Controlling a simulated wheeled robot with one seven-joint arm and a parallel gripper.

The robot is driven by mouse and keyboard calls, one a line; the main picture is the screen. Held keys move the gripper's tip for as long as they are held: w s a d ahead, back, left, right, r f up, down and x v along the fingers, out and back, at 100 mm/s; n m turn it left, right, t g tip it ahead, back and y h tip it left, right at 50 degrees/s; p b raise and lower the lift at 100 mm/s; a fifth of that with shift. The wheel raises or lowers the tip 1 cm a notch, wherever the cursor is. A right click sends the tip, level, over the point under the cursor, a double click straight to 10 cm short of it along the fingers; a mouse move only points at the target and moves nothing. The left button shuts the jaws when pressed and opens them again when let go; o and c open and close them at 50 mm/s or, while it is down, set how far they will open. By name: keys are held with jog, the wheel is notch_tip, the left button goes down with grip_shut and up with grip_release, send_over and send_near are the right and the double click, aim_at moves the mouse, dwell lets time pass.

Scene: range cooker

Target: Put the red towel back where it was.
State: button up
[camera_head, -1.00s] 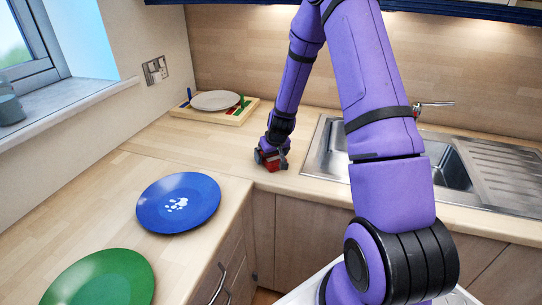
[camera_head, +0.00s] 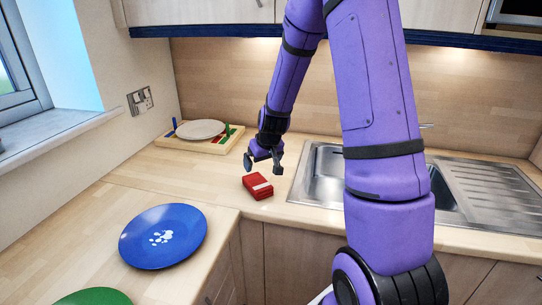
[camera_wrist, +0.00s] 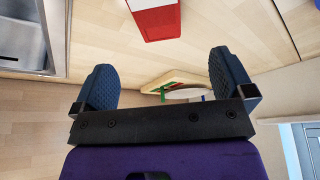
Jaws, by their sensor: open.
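The red towel (camera_head: 258,186) is a small folded block with a pale stripe. It lies on the wooden counter between the blue plate and the sink. My gripper (camera_head: 263,166) is open and empty just above and behind the towel, with a gap between them. In the wrist view the towel (camera_wrist: 155,18) shows at the top edge, partly cut off, beyond the spread fingertips (camera_wrist: 160,68) and not between them.
A blue plate (camera_head: 163,236) with a white paw print lies at the front left, with a green plate (camera_head: 92,298) nearer. A wooden rack (camera_head: 222,146) holding a pale plate (camera_head: 200,130) stands behind. The sink (camera_head: 318,172) is to the right, partly hidden by my arm.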

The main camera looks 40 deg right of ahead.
jog(key=s+a+r+n, duration=0.1)
jog(key=s+a+r, duration=0.4)
jog(key=r, duration=0.4)
jog(key=s+a+r, duration=0.4)
jog(key=s+r, duration=0.1)
jog(key=r, duration=0.3)
jog(key=s+a+r, duration=0.2)
jog(key=s+r, duration=0.2)
jog(key=s, duration=0.6)
jog(key=s+a+r, duration=0.3)
jog(key=s+r, duration=0.1)
jog(key=s, duration=0.5)
jog(key=shift+s+a+r+t+y, duration=0.2)
jog(key=shift+s+r+t+y, duration=0.05)
jog(key=shift+s+t+y, duration=0.1)
